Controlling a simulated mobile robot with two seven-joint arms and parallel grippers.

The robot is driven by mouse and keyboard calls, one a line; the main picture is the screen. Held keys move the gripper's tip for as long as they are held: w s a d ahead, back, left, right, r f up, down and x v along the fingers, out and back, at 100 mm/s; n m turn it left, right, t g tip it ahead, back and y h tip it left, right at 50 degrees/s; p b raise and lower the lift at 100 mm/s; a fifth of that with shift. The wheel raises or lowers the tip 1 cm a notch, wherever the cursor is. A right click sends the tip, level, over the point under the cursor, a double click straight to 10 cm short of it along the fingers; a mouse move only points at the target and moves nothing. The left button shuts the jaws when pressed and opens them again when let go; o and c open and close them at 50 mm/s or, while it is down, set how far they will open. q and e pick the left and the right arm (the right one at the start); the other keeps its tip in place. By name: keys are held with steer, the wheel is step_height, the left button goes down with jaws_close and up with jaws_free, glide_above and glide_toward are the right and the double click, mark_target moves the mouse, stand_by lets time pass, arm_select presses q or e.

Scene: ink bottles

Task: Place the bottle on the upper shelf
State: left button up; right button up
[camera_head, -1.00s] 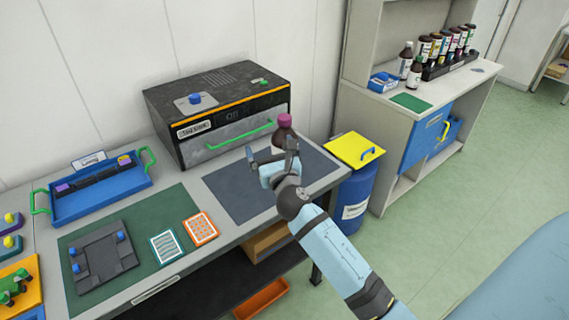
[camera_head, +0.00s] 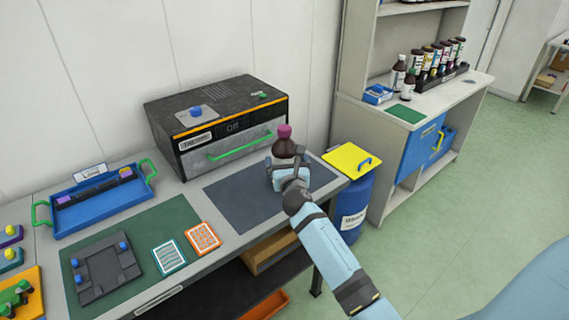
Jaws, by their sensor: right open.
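A dark brown bottle (camera_head: 284,146) with a purple cap stands upright on the dark grey mat (camera_head: 237,204) at the right end of the workbench, in front of the oven-like box. My right gripper (camera_head: 286,164) is at the bottle, with its fingers open on either side of the lower body. The fingers hide the bottle's lower part, and I cannot tell whether they touch it. The white shelf unit (camera_head: 357,60) stands at the back right; the edge of a higher shelf (camera_head: 425,6) shows at the top of the picture. My left gripper is not in view.
The dark box (camera_head: 222,125) with a green handle stands behind the bottle. A blue bin (camera_head: 354,205) with a yellow lid stands between bench and shelf unit. Several bottles stand in a black rack (camera_head: 443,76) on the unit's counter, beside two loose ones and a blue tray (camera_head: 377,94).

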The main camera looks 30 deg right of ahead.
steer(key=x, duration=0.5)
steer(key=shift+s+d+f, duration=0.1)
steer(key=c, duration=1.1)
